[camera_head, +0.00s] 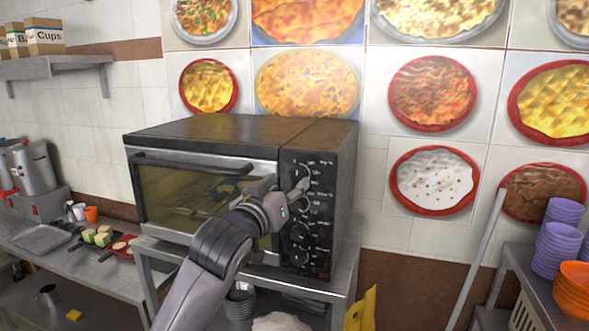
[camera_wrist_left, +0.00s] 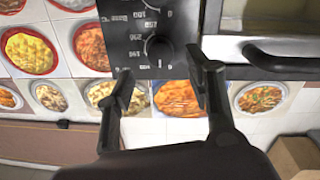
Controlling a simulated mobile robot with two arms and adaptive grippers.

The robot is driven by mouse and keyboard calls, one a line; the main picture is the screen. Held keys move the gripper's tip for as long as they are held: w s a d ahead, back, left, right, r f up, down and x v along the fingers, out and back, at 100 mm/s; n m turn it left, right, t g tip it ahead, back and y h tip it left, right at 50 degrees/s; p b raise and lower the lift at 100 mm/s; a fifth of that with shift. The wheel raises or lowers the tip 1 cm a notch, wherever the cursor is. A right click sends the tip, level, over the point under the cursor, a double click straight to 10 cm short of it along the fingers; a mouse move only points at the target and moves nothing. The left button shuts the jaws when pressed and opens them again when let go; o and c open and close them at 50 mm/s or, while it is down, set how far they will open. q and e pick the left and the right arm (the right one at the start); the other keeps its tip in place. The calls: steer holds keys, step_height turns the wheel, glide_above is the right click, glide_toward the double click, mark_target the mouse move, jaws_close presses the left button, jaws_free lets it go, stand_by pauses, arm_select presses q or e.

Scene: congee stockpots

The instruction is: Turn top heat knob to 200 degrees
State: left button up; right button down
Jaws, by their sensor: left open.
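The black control panel (camera_head: 322,172) is on the right part of the toaster oven's front (camera_head: 207,190). It carries a column of dark knobs with white markings. My left gripper (camera_head: 297,190) is at the upper part of this panel and covers part of the knob column in the head view. In the left wrist view, which is upside down, the top heat knob (camera_wrist_left: 158,47) is a dark round dial near the panel's edge. My open left gripper (camera_wrist_left: 163,78) has one finger on either side of the knob's line. I cannot tell whether the fingertips touch it.
The oven stands on a metal stand. Its door handle (camera_head: 190,161) is left of the panel. Purple bowls (camera_head: 556,238) and orange bowls (camera_head: 573,290) are stacked at right. A counter with a tray (camera_head: 41,238) is at left. A grey pole (camera_head: 478,258) leans at right.

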mark_target(296, 177)
arm_select(q)
steer(key=p+x, duration=0.1)
steer(key=x, duration=0.3)
steer(key=shift+a+r, duration=0.1)
steer(key=shift+w+d+p, duration=0.3)
steer(key=shift+w, duration=0.15)
steer(key=shift+c, duration=0.3)
steer(key=c, duration=1.1)
